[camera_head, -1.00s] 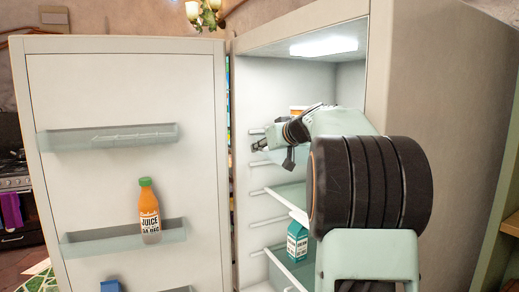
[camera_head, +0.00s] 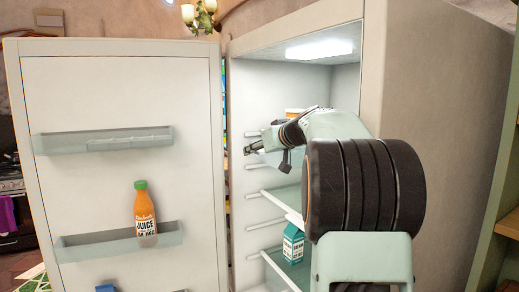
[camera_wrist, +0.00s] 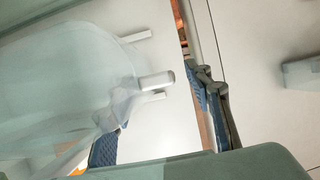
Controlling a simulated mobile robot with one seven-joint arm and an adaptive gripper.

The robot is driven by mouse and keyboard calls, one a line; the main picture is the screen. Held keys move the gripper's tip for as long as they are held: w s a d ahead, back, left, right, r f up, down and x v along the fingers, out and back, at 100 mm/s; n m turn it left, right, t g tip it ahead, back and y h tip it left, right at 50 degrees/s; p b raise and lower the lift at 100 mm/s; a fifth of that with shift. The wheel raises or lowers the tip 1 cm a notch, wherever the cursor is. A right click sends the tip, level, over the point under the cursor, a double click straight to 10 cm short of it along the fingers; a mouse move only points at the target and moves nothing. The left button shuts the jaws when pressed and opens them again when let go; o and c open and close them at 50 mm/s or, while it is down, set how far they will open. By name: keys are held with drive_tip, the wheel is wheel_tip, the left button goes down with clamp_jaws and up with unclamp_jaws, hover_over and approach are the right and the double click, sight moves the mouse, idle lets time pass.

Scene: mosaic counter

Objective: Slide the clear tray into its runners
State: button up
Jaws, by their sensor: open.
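A clear, see-through panel that looks like the tray (camera_wrist: 70,85) fills the left of the wrist view. In the head view it cannot be told apart with certainty from the glass shelves. My gripper (camera_head: 252,148) is open inside the upper fridge, near its left wall. In the wrist view my gripper (camera_wrist: 155,120) has its blue-padded fingers spread, with the panel's edge near the left finger. Contact cannot be told. White rod-like runners (camera_head: 258,167) stick out along the fridge's left wall; a pale runner end (camera_wrist: 156,81) shows between the fingers.
The fridge door (camera_head: 130,105) stands open at the left, with bins and an orange juice bottle (camera_head: 145,215). A teal carton (camera_head: 293,243) stands on a lower shelf. An orange-topped container (camera_head: 294,112) is behind my wrist. The fridge's right wall (camera_head: 440,150) flanks my arm.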

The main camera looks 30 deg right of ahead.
drive_tip(key=shift+r, duration=5)
